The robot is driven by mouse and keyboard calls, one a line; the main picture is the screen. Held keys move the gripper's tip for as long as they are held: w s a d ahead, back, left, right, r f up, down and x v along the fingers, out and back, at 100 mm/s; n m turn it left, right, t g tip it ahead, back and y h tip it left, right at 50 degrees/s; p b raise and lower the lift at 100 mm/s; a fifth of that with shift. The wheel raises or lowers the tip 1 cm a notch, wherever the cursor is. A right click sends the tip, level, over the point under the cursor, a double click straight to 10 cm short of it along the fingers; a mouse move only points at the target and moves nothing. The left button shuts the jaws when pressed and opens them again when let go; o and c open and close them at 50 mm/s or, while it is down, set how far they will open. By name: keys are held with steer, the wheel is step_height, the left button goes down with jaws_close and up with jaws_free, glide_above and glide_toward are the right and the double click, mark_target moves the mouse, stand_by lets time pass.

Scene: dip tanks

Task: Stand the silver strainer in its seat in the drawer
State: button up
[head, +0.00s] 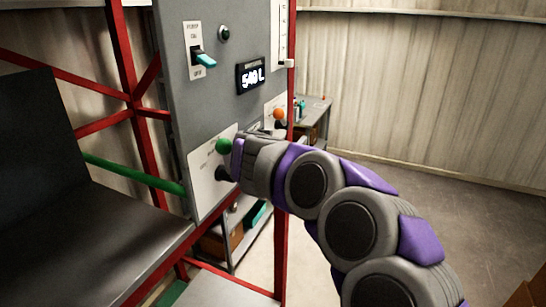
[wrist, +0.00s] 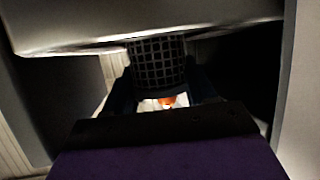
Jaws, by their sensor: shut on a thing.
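A mesh strainer (wrist: 158,62) shows in the wrist view, dark in shadow, between the two dark fingers of my gripper (wrist: 162,84). My gripper is shut on it. The strainer's upper part is hidden behind a pale grey edge (wrist: 70,32) that crosses the top of the wrist view. In the head view my wrist (head: 262,163) is in front of the lower part of a grey panel, and the fingers and strainer are hidden. I cannot make out the drawer or its seat in either view.
The grey panel (head: 226,98) carries a switch (head: 204,58), a lit display (head: 251,77) and a green ball knob (head: 223,146). Red frame posts (head: 127,70) and a dark metal surface (head: 90,245) stand left. An orange spot (wrist: 168,100) shows below the strainer.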

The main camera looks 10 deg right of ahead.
steer(key=shift+s+a+f, duration=0.1)
steer(key=shift+a, duration=0.1)
steer(key=o, duration=1.1)
steer(key=shift+s+a+r, duration=0.25)
steer(key=shift+s+r, duration=0.05)
steer(key=v, duration=1.1)
steer(key=shift+a+f, duration=0.1)
steer(key=shift+s, duration=0.1)
